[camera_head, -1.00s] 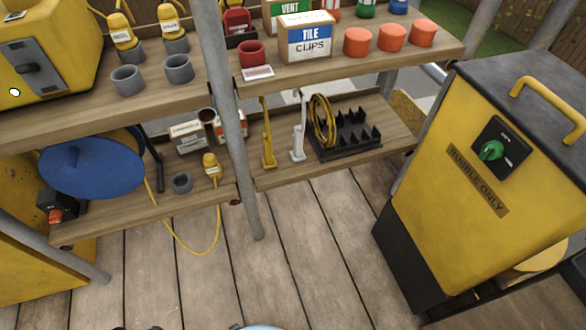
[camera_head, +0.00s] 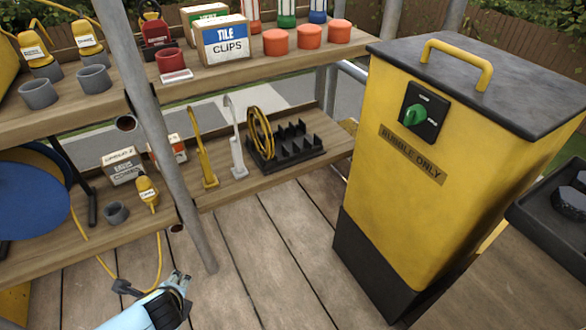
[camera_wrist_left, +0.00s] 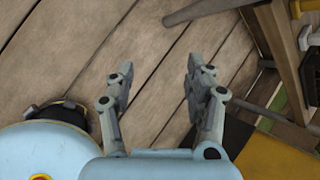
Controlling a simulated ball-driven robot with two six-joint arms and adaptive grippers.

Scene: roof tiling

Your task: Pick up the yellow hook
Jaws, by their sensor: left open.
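The yellow hook (camera_head: 203,160) stands upright on the lower wooden shelf, its foot near the front edge, just right of the grey post. A white hook (camera_head: 236,140) of similar shape stands to its right. My left gripper (camera_head: 182,277) is low in the head view, below and in front of the shelf, apart from the yellow hook. In the left wrist view its two fingers (camera_wrist_left: 160,76) are spread with only floorboards between them, so it is open and empty. I cannot make out the yellow hook for sure in the left wrist view. My right gripper is not in view.
The grey post (camera_head: 160,135) stands in front of the shelves, left of the hook. A black rack (camera_head: 285,150) with a yellow coil is right of the white hook. The upper shelf (camera_head: 215,82) is above. A yellow rubble bin (camera_head: 430,190) stands right. The floor between is clear.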

